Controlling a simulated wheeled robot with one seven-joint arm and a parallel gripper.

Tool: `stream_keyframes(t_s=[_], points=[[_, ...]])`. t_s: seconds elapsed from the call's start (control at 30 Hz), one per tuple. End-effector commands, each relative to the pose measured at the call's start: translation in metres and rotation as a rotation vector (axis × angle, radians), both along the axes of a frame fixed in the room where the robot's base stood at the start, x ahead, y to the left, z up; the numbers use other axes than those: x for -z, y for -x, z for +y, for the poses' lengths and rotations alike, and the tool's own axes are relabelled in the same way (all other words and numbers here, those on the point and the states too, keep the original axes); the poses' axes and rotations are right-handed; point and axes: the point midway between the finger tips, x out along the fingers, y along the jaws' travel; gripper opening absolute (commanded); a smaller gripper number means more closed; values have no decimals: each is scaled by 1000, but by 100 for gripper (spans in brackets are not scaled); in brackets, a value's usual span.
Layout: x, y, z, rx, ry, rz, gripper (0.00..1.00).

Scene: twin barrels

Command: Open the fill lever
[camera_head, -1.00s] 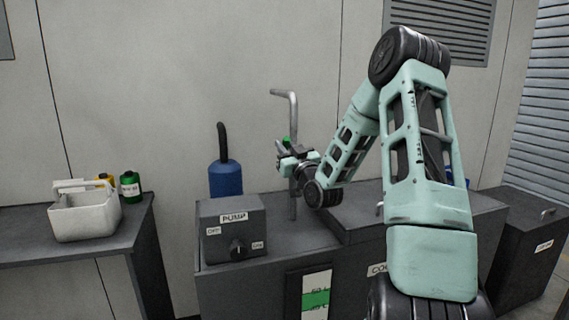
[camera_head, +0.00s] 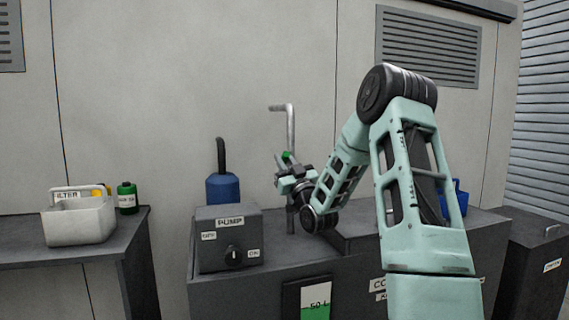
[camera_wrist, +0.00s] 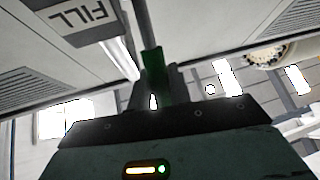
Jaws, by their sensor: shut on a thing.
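The fill lever shows as a green handle (camera_head: 288,156) on the grey bent pipe (camera_head: 290,125) behind the dark cabinet. My gripper (camera_head: 287,178) is at the pipe, shut on the lever, with some green showing above the fingers. In the wrist view the green lever (camera_wrist: 152,62) runs down between my fingers (camera_wrist: 154,92). A sign reading FILL (camera_wrist: 85,14) shows at the upper left there. My fingers hide the lower end of the lever, and its exact angle is hard to tell.
The pump box (camera_head: 228,238) with its knob stands left of the pipe, before a blue canister (camera_head: 223,188). A white basket (camera_head: 78,222) and a green bottle (camera_head: 127,198) are on the left bench. A level gauge (camera_head: 315,300) marked 50 L is on the cabinet front.

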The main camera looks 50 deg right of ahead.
Motion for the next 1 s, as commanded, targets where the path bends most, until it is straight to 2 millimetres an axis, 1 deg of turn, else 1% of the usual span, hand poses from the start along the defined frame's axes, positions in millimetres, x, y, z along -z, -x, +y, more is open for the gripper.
stream_keyframes(t_s=[0.13,0.17,0.2,0.47,0.57,0.63,0.77,1.0], points=[[1,0,0,0,-2,3,0],[1,0,0,1,-3,3,22],[1,0,0,0,-2,3,27],[1,0,0,0,-1,2,27],[4,4,1,0,-1,3,27],[9,10,3,1,-2,4,27],[24,28,9,0,-3,5,27],[57,73,23,1,-5,5,27]])
